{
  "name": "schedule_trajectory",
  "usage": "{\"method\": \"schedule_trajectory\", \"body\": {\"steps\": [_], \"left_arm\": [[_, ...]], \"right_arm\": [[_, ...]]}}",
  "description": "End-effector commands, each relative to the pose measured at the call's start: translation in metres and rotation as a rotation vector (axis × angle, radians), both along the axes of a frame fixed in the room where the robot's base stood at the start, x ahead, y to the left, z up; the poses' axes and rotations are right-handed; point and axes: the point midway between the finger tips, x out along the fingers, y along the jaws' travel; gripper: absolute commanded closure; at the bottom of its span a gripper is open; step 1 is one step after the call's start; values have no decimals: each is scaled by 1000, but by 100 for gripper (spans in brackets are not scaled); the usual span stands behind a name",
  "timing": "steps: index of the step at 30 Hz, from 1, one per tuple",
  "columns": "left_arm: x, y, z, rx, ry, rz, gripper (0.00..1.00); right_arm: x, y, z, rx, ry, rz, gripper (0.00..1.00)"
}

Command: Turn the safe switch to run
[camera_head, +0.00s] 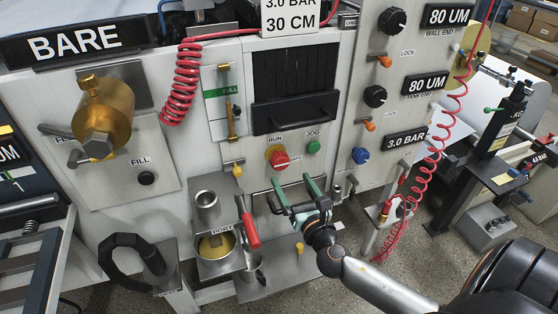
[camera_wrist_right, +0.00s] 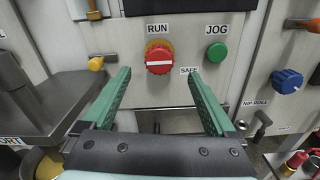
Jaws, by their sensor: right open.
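The safe switch is a round red knob (camera_head: 278,157) with a yellow rim, on the light panel in the head view. In the right wrist view the knob (camera_wrist_right: 159,58) shows a white bar lying level. The RUN label (camera_wrist_right: 157,29) is above it and a SAFE label (camera_wrist_right: 189,70) is at its lower right. My right gripper (camera_head: 295,190) is open and empty, below and in front of the knob. In the right wrist view its green fingers (camera_wrist_right: 160,82) stand apart, one to each side below the knob, not touching it. My left gripper is not in view.
A green JOG button (camera_wrist_right: 218,52) is right of the knob. A yellow-handled lever (camera_wrist_right: 96,63) is to the left and a blue knob (camera_wrist_right: 287,80) to the right. Red coiled hoses (camera_head: 182,85) hang nearby.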

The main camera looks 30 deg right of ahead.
Motion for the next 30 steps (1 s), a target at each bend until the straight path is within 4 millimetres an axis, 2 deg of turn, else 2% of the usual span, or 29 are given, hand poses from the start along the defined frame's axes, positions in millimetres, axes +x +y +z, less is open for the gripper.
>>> {"method": "schedule_trajectory", "body": {"steps": [6, 13, 18, 27, 30], "left_arm": [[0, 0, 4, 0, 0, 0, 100], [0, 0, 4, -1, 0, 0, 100], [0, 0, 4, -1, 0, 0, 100], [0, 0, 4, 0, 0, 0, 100], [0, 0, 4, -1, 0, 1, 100]], "right_arm": [[41, -10, 2, 1, -3, 0, 8], [72, -17, 0, 2, 0, -1, 8], [83, -19, 0, 3, -1, 0, 8], [84, -20, 0, 3, 1, 0, 8], [84, -20, 0, 3, 1, 0, 18]]}}
